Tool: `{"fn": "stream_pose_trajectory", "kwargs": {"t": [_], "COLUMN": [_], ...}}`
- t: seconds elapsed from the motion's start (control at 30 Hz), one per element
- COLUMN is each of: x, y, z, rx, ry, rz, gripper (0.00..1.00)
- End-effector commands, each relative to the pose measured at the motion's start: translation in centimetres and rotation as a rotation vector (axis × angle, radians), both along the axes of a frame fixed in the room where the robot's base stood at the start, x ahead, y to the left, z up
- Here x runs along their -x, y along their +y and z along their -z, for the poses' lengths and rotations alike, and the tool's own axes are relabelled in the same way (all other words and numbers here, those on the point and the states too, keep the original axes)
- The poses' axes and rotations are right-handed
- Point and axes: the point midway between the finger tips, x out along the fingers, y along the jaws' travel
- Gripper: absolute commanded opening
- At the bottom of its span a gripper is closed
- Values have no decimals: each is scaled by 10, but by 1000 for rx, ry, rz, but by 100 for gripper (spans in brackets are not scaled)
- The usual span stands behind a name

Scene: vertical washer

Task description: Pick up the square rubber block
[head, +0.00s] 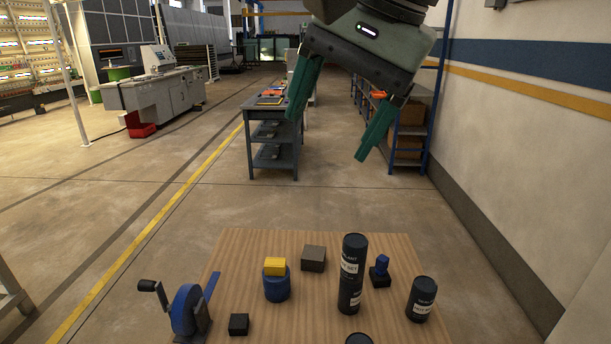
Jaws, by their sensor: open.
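Two dark blocks on the wooden table could be the square rubber block, and I cannot tell which it is. One is a larger dark grey-brown block (313,258) near the back middle of the table. The other is a smaller black block (238,324) near the front left. My gripper (328,138) is at the top of the view, high above and apart from both blocks. Its two green fingers are spread wide with nothing between them.
The wooden table (230,250) also holds a yellow block (275,266) on a blue cylinder (277,286), a blue cranked device (187,308), a tall black labelled cylinder (352,275), a blue-topped piece (381,270) and a shorter black cylinder (421,298). A wall stands at right.

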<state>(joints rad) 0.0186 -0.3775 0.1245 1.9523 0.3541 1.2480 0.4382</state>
Motion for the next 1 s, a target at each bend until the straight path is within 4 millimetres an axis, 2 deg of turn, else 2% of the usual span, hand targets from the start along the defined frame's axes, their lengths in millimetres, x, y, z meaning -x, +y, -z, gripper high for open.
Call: {"fn": "stream_pose_trajectory", "kwargs": {"t": [0.03, 0.1, 0.2, 0.3, 0.5, 0.8, 0.97, 1.0], "x": [-19, -41, -70, -91, -122, -163, -159, -159], "y": [19, 48, 83, 107, 138, 164, 163, 163], "z": [4, 6, 7, 7, 5, 2, 64, 83], "rx": [-88, -221, -392, -513, -678, -852, -840, -841], "ry": [79, 201, 382, 535, 785, 1120, 1110, 1111], "rz": [59, 156, 285, 381, 518, 667, 668, 668], "gripper": [78, 78, 78, 78, 78, 78, 78, 78]}}
